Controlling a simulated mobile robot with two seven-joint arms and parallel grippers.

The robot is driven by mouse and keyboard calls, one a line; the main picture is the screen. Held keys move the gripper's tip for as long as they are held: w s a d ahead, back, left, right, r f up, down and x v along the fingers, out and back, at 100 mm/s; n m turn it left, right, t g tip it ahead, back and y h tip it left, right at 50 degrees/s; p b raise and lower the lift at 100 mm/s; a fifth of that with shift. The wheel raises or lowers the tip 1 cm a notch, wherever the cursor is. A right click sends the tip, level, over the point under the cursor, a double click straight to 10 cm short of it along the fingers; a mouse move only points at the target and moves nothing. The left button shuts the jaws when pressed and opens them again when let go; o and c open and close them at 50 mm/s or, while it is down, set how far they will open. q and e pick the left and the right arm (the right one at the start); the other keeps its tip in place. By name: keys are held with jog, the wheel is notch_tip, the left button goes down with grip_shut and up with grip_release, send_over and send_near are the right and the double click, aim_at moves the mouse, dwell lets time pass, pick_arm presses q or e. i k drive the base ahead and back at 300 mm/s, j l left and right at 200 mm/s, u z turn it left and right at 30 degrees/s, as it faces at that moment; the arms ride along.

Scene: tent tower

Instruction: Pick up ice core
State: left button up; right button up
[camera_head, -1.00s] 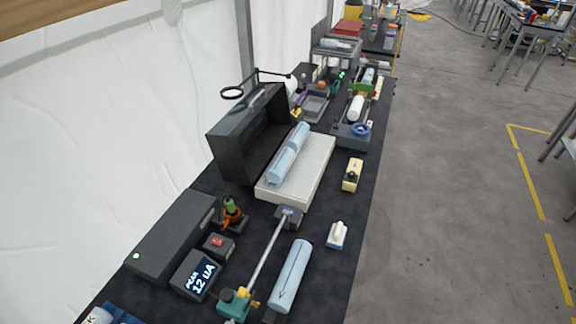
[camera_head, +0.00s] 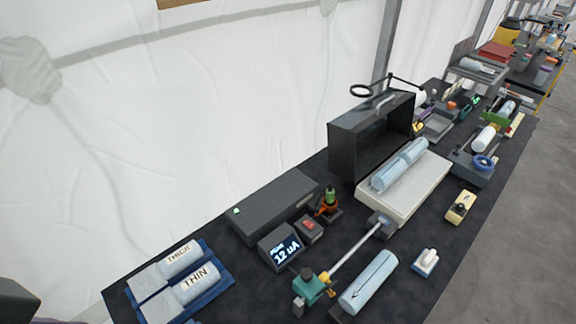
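A pale blue ice core (camera_head: 368,283) with a dark line along it lies at the front of the dark table, beside a metal rod rig. Another pale blue core, split lengthwise (camera_head: 399,166), lies on a white slab (camera_head: 425,182) in front of an open dark box. Two short pale cylinders rest on a blue tray (camera_head: 222,283) at the lower left, one labelled THICK (camera_head: 181,258) and one labelled THIN (camera_head: 197,284). Neither of my grippers can be made out in view.
A metal rod with a teal clamp (camera_head: 313,289) runs beside the front core. A meter reading 12 uA (camera_head: 281,248), a dark case (camera_head: 275,205) and an open dark box (camera_head: 357,151) stand along the wall side. Small blocks (camera_head: 460,207) sit near the right edge. Floor to the right is clear.

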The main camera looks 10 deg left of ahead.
aim_at(369, 281)
jog(key=u, duration=0.3)
jog(key=i+l+z, duration=0.25)
jog(key=i+l, duration=0.35)
jog(key=l, duration=0.35)
jog(key=i+l+z, duration=0.25)
jog(key=i+l, duration=0.4)
jog(key=l, duration=0.2)
jog(key=i+l+z, duration=0.25)
jog(key=i+l, duration=0.45)
jog(key=i+l+z, duration=0.25)
jog(key=i+l, duration=0.25)
jog(key=i, duration=0.35)
jog(key=u, duration=4.35)
jog(key=i+j+z, duration=0.25)
jog(key=z, duration=0.15)
jog(key=i+j+z, duration=0.15)
jog(key=j+z, duration=0.25)
jog(key=i+j+z, duration=0.15)
jog(key=j+z, duration=0.2)
jog(key=l, duration=0.1)
